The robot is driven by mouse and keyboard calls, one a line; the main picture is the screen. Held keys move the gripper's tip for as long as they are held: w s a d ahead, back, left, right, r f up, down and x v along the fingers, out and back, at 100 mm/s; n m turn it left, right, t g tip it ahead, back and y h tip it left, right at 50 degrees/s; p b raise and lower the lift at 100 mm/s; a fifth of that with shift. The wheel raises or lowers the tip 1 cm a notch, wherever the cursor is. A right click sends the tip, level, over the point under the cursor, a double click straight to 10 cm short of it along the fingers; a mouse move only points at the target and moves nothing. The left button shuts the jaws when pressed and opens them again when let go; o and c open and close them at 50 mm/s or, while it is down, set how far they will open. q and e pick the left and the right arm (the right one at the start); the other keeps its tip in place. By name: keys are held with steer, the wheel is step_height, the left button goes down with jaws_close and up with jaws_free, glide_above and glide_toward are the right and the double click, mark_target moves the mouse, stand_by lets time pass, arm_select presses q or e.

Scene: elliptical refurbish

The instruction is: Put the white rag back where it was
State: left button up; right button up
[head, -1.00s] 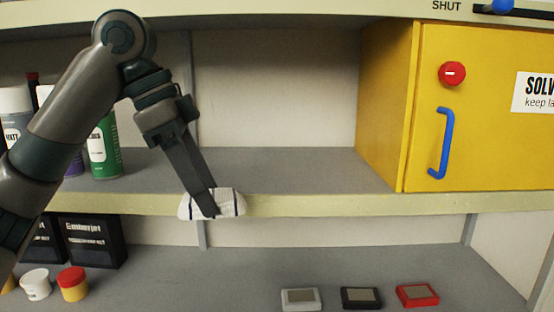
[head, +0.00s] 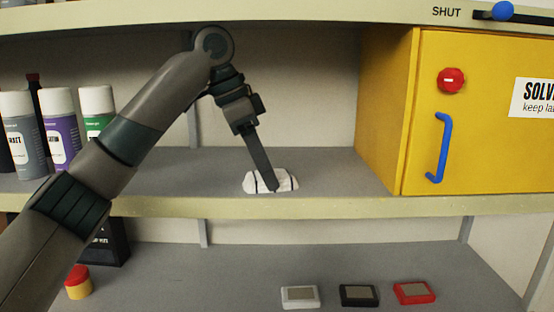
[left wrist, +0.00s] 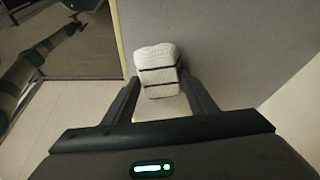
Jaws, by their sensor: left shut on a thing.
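The white rag (head: 286,178), a folded bundle with dark stripes, is at the upper grey shelf (head: 345,172), a little left of the yellow cabinet. My left gripper (head: 274,187) reaches down from the upper left and is shut on the rag. In the left wrist view the rag (left wrist: 157,68) sits between the two fingers (left wrist: 160,100). I cannot tell whether the rag's underside rests on the shelf. My right gripper is not in view.
A yellow cabinet (head: 432,85) with a blue handle (head: 441,148) and red knob (head: 451,80) stands at right. Spray cans (head: 60,130) stand at left. On the lower shelf are white, black and red small boxes (head: 413,292). The shelf around the rag is clear.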

mark_target(280, 169)
arm_select(q)
steer(key=shift+w+d+r+p, duration=0.15)
steer(key=shift+w+d+p, duration=0.9)
steer(key=shift+w, duration=0.15)
steer(key=shift+w+d, duration=0.25)
steer(key=shift+w, duration=0.1)
steer(key=shift+s+a+f, duration=0.1)
steer(key=shift+a+f, duration=0.05)
steer(key=shift+f, duration=0.05)
steer(key=o, duration=0.9)
steer(key=shift+f, duration=0.1)
